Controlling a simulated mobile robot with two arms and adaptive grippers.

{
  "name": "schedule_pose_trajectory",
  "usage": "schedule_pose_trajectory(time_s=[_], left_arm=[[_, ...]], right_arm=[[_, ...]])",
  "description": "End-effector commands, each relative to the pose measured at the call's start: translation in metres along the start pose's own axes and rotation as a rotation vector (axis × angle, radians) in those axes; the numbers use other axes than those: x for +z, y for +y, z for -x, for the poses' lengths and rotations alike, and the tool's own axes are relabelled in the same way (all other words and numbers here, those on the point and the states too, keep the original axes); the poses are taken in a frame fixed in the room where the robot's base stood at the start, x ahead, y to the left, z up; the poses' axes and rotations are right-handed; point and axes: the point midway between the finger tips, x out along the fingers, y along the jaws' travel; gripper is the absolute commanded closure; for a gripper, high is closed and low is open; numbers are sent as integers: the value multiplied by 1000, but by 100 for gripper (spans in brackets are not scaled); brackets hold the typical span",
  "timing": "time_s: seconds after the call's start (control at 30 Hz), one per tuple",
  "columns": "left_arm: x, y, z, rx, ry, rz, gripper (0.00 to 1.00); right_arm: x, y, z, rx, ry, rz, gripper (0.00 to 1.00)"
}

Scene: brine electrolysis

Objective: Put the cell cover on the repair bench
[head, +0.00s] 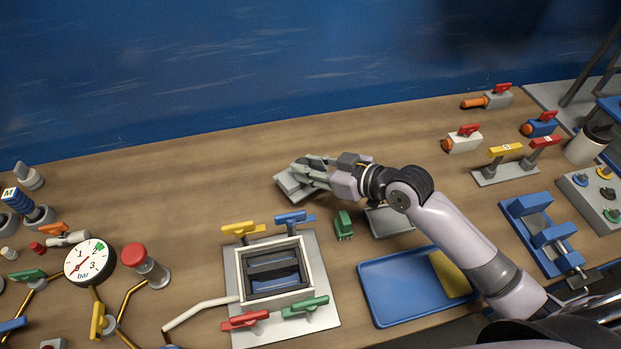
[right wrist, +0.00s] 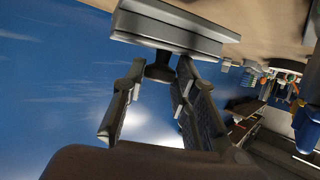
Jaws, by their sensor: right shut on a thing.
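The cell cover (head: 290,187) is a grey slab at the back middle of the table in the head view. In the right wrist view the cover (right wrist: 175,27) shows with a dark knob (right wrist: 160,70) under my fingers. My right gripper (head: 312,170) is shut on this knob; its fingers also show in the right wrist view (right wrist: 158,78). I cannot tell whether the cover touches the tabletop. The open cell (head: 241,275), a white-rimmed box with dark plates inside, stands in front. I cannot tell which surface is the repair bench. My left gripper is not in view.
A small green block (head: 344,225) and a grey flat piece (head: 388,222) lie in front of my right arm. A blue tray (head: 385,285) holds a yellow sheet. A pressure gauge (head: 89,262) and pipes stand left. The back strip of the table is mostly clear.

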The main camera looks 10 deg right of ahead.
Motion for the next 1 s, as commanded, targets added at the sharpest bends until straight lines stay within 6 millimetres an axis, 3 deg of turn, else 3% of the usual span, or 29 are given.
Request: schedule_pose_trajectory(time_s=[0.33,0.77,0.8,1.0], left_arm=[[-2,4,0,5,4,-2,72],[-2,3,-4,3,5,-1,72],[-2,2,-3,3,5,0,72],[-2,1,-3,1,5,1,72]], right_arm=[[39,0,-16,0,0,-3,100],[45,0,-19,1,1,0,100],[44,0,-18,1,0,-1,71],[44,0,-18,0,-1,-1,58]])
